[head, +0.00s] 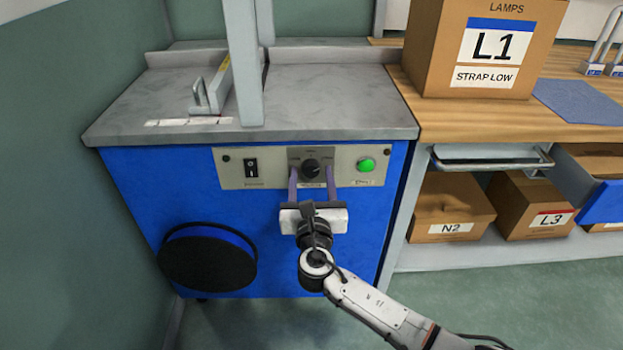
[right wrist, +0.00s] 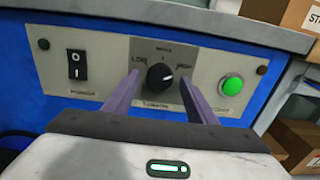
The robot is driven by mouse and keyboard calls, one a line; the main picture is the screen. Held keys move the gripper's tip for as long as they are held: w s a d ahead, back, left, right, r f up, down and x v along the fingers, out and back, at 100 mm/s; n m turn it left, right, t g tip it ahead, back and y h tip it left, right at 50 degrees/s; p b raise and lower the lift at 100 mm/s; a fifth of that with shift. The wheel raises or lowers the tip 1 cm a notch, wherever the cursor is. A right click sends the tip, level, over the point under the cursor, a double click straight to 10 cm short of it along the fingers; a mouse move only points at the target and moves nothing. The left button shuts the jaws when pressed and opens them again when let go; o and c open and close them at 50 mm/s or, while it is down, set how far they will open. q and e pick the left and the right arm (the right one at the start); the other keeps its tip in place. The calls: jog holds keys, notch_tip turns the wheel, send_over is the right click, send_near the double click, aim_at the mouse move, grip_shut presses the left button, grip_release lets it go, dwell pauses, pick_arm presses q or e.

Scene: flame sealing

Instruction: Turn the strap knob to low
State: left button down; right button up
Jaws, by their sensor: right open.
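The strap knob (head: 311,168) is a round black dial on a grey plate on the front of the blue machine. In the right wrist view the knob (right wrist: 160,76) has LOW printed at its left and what reads as HIGH at its right. A pale mark on it seems to point up and right, but it is small. My right gripper (head: 311,172) is open, its two purple fingers reaching up on either side of the knob. The fingers (right wrist: 158,80) show a gap to the knob in the wrist view. My left gripper is not in view.
A black rocker switch (head: 251,166) sits left of the knob and a green button (head: 366,164) right of it. A grey worktop (head: 330,105) overhangs the panel. A box marked L1, STRAP LOW (head: 485,50) stands on the wooden bench at right. A black round reel (head: 207,262) sticks out lower left.

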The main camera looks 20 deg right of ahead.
jog(key=shift+c, duration=0.3)
jog(key=c, duration=1)
